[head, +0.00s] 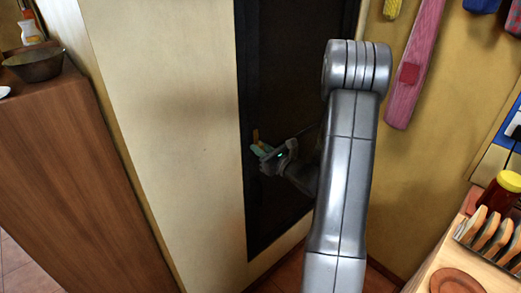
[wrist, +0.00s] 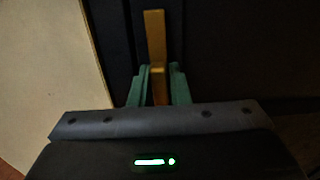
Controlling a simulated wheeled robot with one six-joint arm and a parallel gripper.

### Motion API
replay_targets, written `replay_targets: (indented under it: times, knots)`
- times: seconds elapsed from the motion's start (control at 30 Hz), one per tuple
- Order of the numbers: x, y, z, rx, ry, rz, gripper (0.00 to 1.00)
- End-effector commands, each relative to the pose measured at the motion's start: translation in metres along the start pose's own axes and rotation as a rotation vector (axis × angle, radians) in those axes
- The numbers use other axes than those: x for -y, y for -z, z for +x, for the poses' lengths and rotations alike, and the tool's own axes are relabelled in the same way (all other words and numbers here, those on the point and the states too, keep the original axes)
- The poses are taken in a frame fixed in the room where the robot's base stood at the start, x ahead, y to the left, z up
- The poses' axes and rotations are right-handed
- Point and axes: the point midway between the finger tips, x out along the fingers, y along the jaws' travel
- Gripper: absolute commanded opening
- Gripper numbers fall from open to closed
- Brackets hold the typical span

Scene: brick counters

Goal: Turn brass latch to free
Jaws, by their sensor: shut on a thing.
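The brass latch (wrist: 155,38) is a narrow upright bar on a dark door (head: 292,110) in the wrist view. Its lower part lies between the green fingers of my gripper (wrist: 158,88), which is shut on it. In the head view a small brass piece of the latch (head: 256,135) shows just above my gripper (head: 262,150), at the left side of the door. The latch's lower end is partly hidden by the fingers, and the dim light hides detail around it.
A pale wall (head: 175,120) stands just left of the door. A wooden cabinet (head: 65,170) with a bowl (head: 34,66) is at the far left.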

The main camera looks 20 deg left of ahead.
Motion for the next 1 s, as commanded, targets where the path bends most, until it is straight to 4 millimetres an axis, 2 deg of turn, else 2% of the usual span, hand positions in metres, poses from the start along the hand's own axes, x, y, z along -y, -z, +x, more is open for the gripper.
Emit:
replay_targets:
  times: [0.67,0.7,0.77,1.0]
  knots:
    - [-0.0002,0.0002,-0.0001,0.000,0.000,0.058,0.00]
    - [-0.0002,0.0002,-0.0001,0.000,0.000,0.058,0.24]
    - [-0.0002,0.0002,-0.0001,0.000,0.000,0.057,0.35]
    - [-0.0004,0.0002,-0.0001,0.000,-0.001,0.057,0.35]
